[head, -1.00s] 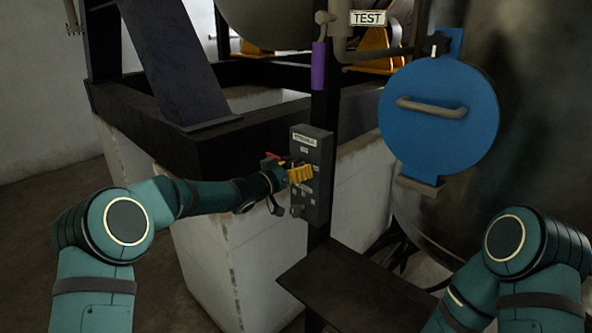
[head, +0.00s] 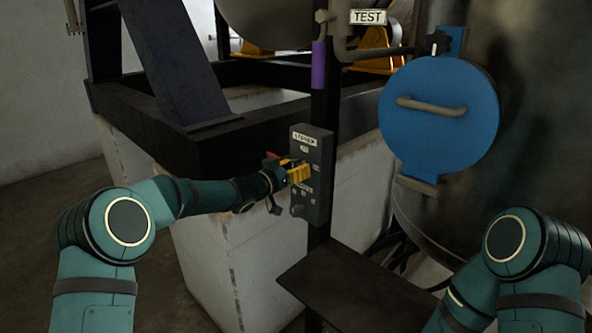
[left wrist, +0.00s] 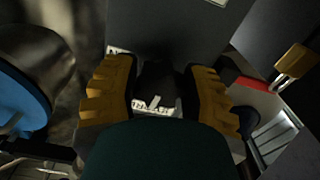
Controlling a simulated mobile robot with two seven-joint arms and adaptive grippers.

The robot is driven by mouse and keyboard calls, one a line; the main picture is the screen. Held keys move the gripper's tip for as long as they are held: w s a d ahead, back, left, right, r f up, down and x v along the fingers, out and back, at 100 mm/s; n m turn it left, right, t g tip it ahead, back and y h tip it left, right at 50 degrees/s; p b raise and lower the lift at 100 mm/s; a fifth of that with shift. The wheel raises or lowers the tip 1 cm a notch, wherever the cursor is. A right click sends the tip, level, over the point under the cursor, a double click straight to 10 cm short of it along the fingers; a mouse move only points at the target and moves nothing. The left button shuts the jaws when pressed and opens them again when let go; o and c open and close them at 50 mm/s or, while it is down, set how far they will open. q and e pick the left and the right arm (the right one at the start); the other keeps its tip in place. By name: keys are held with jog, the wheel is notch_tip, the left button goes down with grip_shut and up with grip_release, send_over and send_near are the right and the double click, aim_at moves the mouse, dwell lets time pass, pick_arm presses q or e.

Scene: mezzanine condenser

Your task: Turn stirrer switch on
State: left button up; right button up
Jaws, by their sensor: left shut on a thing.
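The grey stirrer control box (head: 318,150) is fixed upright on a dark post, with a label at its top that appears to read "STIRRER". My left gripper (head: 299,174) is at the middle of its front face. In the left wrist view, the yellow fingers of my left gripper (left wrist: 156,95) stand on either side of a black switch knob (left wrist: 155,78) and are shut on it. A small light mark shows on the knob. The fingers hide the knob in the head view. My right arm shows at lower right, but its gripper is out of view.
A round blue hatch (head: 440,135) with a grey handle is right of the box. A purple-handled valve (head: 319,65) and a TEST sign (head: 368,17) are above. A dark plate (head: 355,290) juts out below the box. A pale block (head: 205,245) stands behind my left arm.

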pick_arm(q)
jog(key=m+b, duration=0.1)
jog(key=m, duration=0.4)
jog(key=shift+w+b, duration=0.1)
jog(key=shift+b, duration=0.3)
jog(key=m+b, duration=0.2)
jog(key=m, duration=0.3)
jog(key=shift+a+m, duration=0.1)
jog(key=shift+m, duration=0.3)
jog(key=m, duration=0.2)
jog(key=shift+m+b, duration=0.3)
jog(key=shift+b, duration=0.1)
jog(key=shift+w+r+m, duration=0.1)
jog(key=shift+r+m, duration=0.05)
jog(key=shift+m, duration=1.45)
jog(key=o, duration=1.2)
jog(key=shift+a, duration=0.1)
